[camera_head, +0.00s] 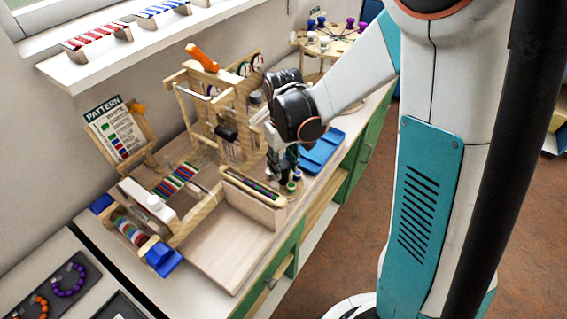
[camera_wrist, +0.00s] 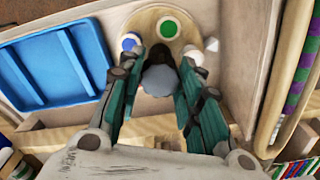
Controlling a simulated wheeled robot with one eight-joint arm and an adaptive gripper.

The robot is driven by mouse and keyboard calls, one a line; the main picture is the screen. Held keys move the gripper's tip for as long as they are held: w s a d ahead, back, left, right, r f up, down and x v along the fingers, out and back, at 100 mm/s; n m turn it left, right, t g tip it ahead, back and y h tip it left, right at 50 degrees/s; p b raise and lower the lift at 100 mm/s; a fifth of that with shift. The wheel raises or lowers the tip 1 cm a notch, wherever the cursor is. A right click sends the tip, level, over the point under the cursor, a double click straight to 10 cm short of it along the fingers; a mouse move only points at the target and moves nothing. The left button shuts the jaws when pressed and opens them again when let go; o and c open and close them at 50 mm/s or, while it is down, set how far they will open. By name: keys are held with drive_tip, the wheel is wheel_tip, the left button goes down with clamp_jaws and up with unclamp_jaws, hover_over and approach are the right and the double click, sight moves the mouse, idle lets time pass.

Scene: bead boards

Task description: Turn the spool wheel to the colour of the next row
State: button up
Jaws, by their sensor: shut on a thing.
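The spool wheel is a small round wooden disc (camera_wrist: 143,22) under my gripper in the wrist view. The fingers hide part of the wheel. In the head view my gripper (camera_head: 283,174) is at the wheel, right of the wooden bead box, with a green spool (camera_head: 291,186) beside it. The pattern card (camera_head: 117,131) stands upright at the left with coloured rows.
A wooden loom frame (camera_head: 190,95) stands behind my gripper. A blue tray (camera_head: 322,152) lies right of it. A wooden box (camera_head: 253,205) stands close on the left. Another round spool rack (camera_head: 335,45) is farther back. The green cabinet's edge runs along the right.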

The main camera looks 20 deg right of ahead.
drive_tip(key=shift+n, duration=0.6)
drive_tip(key=o, duration=1.1)
drive_tip(key=shift+c, duration=0.2)
wheel_tip(320, 180, up, 12)
